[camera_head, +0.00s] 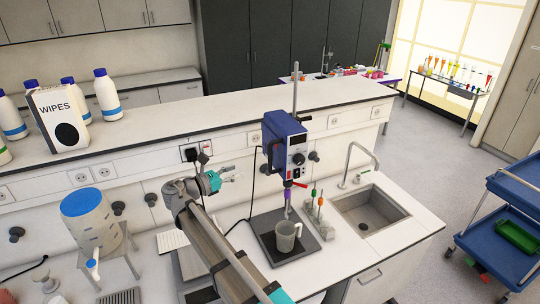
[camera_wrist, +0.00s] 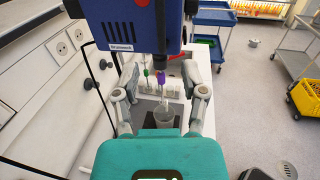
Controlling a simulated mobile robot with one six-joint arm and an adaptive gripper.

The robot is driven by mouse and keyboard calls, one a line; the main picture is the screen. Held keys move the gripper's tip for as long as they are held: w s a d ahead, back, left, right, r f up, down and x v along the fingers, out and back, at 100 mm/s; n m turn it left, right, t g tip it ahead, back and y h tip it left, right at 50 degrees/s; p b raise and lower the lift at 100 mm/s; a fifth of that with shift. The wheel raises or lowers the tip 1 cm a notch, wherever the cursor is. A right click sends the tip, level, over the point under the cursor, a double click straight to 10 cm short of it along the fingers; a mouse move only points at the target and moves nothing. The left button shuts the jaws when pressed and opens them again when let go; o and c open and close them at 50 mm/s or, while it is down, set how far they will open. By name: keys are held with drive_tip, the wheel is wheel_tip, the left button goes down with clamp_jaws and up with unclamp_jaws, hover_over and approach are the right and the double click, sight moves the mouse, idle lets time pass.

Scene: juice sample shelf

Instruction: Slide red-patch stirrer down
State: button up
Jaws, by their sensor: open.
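The stirrer (camera_head: 284,148) is a blue motor head with a grey front panel, clamped on an upright metal rod above a dark base plate (camera_head: 265,222). A red piece (camera_head: 299,184) shows under its front. A purple part and thin shaft hang below, down towards a grey beaker (camera_head: 287,238) on the plate. My gripper (camera_head: 228,174) is left of the stirrer, apart from it in the head view. In the wrist view my gripper (camera_wrist: 161,93) is open, its fingers spread either side of the purple part (camera_wrist: 160,82) and beaker (camera_wrist: 164,116); the stirrer (camera_wrist: 125,22) fills the top.
A small rack with green and orange-topped items (camera_head: 318,205) stands right of the plate, beside the sink (camera_head: 372,212). A raised white ledge (camera_head: 225,112) with sockets and a black cable runs behind. A blue trolley (camera_head: 505,225) stands at the right.

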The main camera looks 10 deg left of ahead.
sight(270, 171)
drive_tip(key=shift+w+d, duration=0.1)
drive_tip(key=shift+d, duration=0.05)
drive_tip(key=x, duration=1.3)
drive_tip(key=shift+w+d+f, duration=0.1)
drive_tip(key=shift+w+d, duration=0.1)
clamp_jaws()
idle(0.4)
